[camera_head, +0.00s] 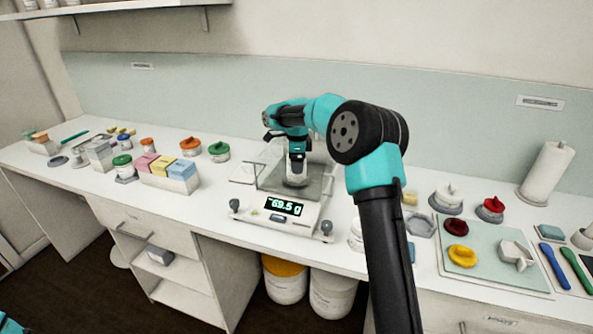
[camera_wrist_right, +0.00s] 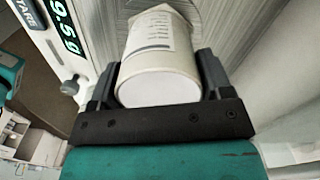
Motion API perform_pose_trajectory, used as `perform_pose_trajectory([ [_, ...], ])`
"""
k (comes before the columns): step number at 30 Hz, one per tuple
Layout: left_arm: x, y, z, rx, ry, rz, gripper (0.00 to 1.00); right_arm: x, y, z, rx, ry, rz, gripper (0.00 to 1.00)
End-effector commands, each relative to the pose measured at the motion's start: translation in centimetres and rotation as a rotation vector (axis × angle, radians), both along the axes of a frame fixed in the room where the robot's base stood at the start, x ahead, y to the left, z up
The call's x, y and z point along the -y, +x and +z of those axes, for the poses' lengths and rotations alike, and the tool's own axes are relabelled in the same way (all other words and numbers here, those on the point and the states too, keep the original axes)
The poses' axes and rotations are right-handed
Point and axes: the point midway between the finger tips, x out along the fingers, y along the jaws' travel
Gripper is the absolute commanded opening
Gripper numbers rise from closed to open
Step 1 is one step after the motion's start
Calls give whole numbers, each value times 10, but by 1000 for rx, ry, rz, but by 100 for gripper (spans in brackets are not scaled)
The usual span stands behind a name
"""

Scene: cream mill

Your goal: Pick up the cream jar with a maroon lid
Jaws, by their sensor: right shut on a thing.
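My right gripper (camera_head: 297,163) is shut on a white jar (camera_head: 297,180) at the balance pan. In the right wrist view the same jar (camera_wrist_right: 160,75) sits between the two fingers (camera_wrist_right: 160,90), with a printed label on its side. No maroon lid shows on the part of the jar in view. A dark maroon lid (camera_head: 456,227) lies on the pale green mat (camera_head: 487,245) at the right. Whether the jar touches the pan is hard to tell. My left gripper is out of view.
The balance (camera_head: 280,213) reads 69.5 g. A yellow lid (camera_head: 462,256) and a white angular dish (camera_head: 516,255) share the mat. A red-topped item (camera_head: 490,209) stands behind it. Pink, yellow and blue boxes (camera_head: 168,170) and lidded jars stand left. A paper roll (camera_head: 547,172) stands far right.

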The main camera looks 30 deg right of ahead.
Motion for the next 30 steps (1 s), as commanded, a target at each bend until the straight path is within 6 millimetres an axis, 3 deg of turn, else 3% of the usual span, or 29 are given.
perform_pose_trajectory([
  [8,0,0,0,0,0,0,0,0,0,0,0,0,0,44],
  [17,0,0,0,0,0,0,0,0,0,7,1,-1,0,44],
  [30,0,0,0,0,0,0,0,0,1,77,4,0,0,44],
])
